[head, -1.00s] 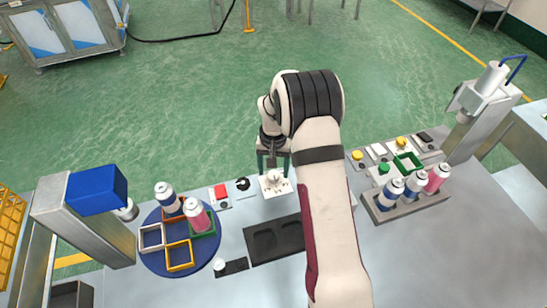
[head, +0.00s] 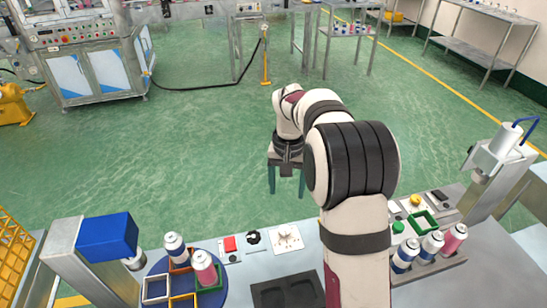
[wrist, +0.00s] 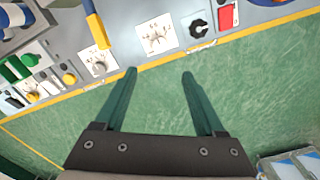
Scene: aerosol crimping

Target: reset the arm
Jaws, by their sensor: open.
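My gripper (head: 286,192) is raised in the head view, beyond the far edge of the worktable, with its two green fingers pointing down. In the wrist view my gripper (wrist: 159,73) has its fingers spread apart with nothing between them. Past the fingertips are the table edge and a white dial panel (wrist: 157,34). The same dial panel (head: 286,238) shows below the gripper in the head view. My forearm hides part of the table right of it.
A blue turntable (head: 211,300) with coloured square frames carries two cans at the left. A rack (head: 428,268) with several cans stands at the right. A blue-topped machine (head: 107,236) and a grey press (head: 492,165) flank the table.

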